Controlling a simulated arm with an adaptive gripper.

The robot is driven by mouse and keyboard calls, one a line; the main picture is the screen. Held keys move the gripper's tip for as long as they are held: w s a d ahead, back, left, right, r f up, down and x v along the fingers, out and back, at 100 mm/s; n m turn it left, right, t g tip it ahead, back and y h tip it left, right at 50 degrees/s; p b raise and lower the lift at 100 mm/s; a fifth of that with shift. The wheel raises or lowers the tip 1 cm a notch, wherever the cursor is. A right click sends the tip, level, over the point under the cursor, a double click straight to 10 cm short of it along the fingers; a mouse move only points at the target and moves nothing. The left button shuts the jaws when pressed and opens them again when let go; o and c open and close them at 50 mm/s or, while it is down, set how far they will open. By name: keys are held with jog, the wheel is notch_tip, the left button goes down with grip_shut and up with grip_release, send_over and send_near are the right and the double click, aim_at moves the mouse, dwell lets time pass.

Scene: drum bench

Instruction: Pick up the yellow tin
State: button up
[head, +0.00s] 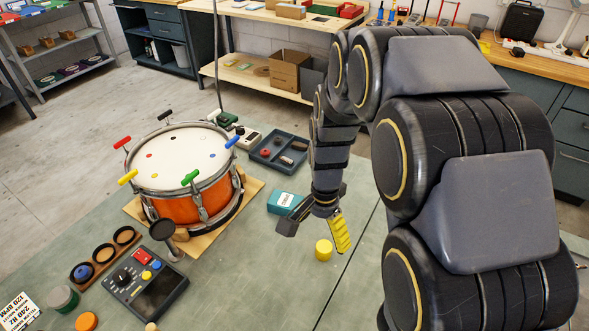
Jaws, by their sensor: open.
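The yellow tin (323,249) is a small, short yellow cylinder standing upright on the green bench top, right of the drum. My gripper (314,230) is open, with its fingers spread wide: a dark finger on the left and a finger with a ridged yellow face on the right. The gripper is close to the tin, just behind and above it in the picture, with the right finger nearest. I see no contact, and the exact height of the fingers over the bench cannot be told. Nothing shows between the fingers.
A teal box (285,203) stands close to the left finger. An orange drum (180,206) with coloured keys sits on a wooden board to the left. A dark divided tray (262,160) lies behind. A dark control box (146,287) is at front left. Bare bench lies around the tin's front.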

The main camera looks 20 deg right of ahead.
aim_at(324, 246)
jog(key=w+d+f+m, duration=0.1)
jog(key=w+f+m, duration=0.1)
jog(key=f, duration=0.1)
jog(key=w+d+f+m, duration=0.1)
jog(key=w+f+m, duration=0.1)
jog(key=f, duration=0.2)
jog(key=w+d+f+m, duration=0.2)
jog(key=w+f, duration=0.1)
jog(key=f, duration=0.1)
jog(key=shift+f+t, duration=0.25)
jog(key=shift+t, duration=0.05)
notch_tip(324, 246, down, 7)
jog(key=shift+d+f, duration=0.15)
jog(key=shift+f, duration=0.05)
jog(key=c, duration=1.2)
